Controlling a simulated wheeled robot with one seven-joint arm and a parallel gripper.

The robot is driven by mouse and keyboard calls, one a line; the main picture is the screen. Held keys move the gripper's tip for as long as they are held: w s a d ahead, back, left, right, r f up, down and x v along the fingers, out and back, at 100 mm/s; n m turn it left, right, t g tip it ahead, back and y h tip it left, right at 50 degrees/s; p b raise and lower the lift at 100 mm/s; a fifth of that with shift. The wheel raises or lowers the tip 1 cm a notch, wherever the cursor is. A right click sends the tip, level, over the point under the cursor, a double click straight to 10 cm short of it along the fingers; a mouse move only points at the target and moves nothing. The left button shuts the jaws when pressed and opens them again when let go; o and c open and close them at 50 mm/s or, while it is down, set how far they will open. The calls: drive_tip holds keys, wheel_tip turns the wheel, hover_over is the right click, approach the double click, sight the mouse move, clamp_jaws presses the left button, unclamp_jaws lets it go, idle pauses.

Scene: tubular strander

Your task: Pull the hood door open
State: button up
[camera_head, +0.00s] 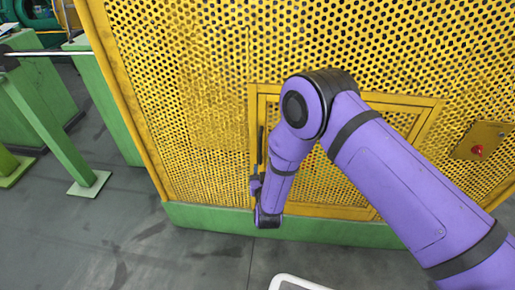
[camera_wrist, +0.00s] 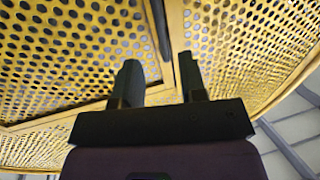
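The hood door (camera_head: 410,118) is a yellow perforated panel in a solid yellow frame, set into the larger yellow hood wall. It looks flush with the wall, and my arm covers much of it. A thin dark upright handle (camera_head: 260,146) is near the door's left edge. My gripper (camera_head: 256,187) is low at that left edge, by the handle's lower end. In the wrist view my gripper (camera_wrist: 159,60) has its two dark fingers apart, with nothing seen clamped. The dark handle (camera_wrist: 158,28) runs down toward the gap between the fingertips; contact cannot be told.
The yellow perforated hood wall (camera_head: 180,80) surrounds the door above a green base rail (camera_head: 215,218). A plate with a red knob (camera_head: 477,150) is at right. Green stands (camera_head: 60,135) with a metal bar are at left. Grey floor (camera_head: 120,240) is open at lower left.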

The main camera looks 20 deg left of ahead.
sight(260, 150)
drive_tip(key=x, duration=1)
drive_tip(key=shift+w, duration=0.2)
clamp_jaws()
